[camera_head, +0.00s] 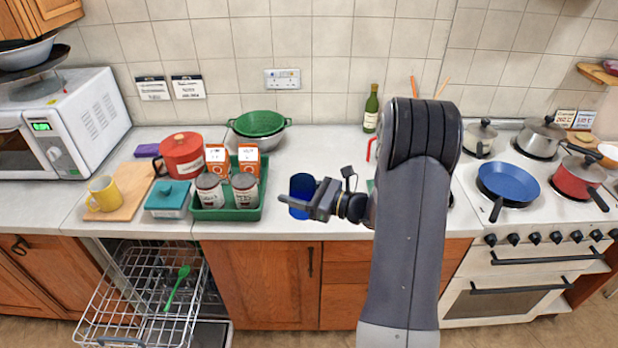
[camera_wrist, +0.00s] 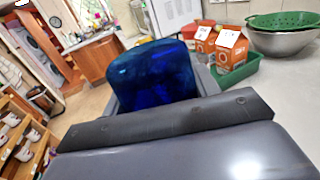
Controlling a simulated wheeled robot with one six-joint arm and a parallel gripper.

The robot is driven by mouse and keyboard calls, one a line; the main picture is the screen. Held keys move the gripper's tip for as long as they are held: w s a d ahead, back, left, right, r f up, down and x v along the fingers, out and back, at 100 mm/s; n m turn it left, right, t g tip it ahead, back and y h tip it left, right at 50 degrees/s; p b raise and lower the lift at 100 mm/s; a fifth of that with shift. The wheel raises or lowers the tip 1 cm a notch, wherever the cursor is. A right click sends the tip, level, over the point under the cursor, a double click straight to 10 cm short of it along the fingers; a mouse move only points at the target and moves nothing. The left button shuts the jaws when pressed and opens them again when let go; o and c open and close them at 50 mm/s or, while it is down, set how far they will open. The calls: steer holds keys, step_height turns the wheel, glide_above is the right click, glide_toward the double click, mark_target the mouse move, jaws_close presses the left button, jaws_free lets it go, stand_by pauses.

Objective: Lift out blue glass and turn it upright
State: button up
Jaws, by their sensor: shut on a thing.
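The blue glass (camera_head: 301,187) is held at the front edge of the counter in the head view. It looks about upright there, but which end is its mouth I cannot tell. My gripper (camera_head: 298,203) is shut on it from the right side, across its lower half. In the wrist view the dark blue glass (camera_wrist: 153,75) fills the space between the fingers of my gripper (camera_wrist: 158,100). Whether its base touches the counter is hidden. The open dishwasher rack (camera_head: 140,290) stands below at the left.
A green tray (camera_head: 228,214) with jars and cartons stands left of the glass. A red pot (camera_head: 181,155) and a yellow mug (camera_head: 103,194) are further left. The counter behind the glass is clear. A green bottle (camera_head: 371,110) stands at the back, and the stove (camera_head: 520,225) is at the right.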

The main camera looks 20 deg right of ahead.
steer(key=shift+s+a+r, duration=0.15)
steer(key=shift+s, duration=0.1)
steer(key=shift+n, duration=0.9)
steer(key=shift+s+a+f+n+b, duration=0.15)
steer(key=shift+f+n+b, duration=0.35)
steer(key=shift+n+b, duration=0.55)
steer(key=n+b, duration=0.2)
steer(key=n, duration=0.1)
steer(key=shift+s, duration=0.1)
steer(key=n+b, duration=0.9)
steer(key=b, duration=0.5)
steer(key=n+b, duration=1)
steer(key=b, duration=0.4)
steer(key=f+n+b, duration=0.1)
steer(key=n+b, duration=0.9)
steer(key=b, duration=0.5)
steer(key=shift+w+f, duration=0.1)
steer(key=shift+w, duration=0.1)
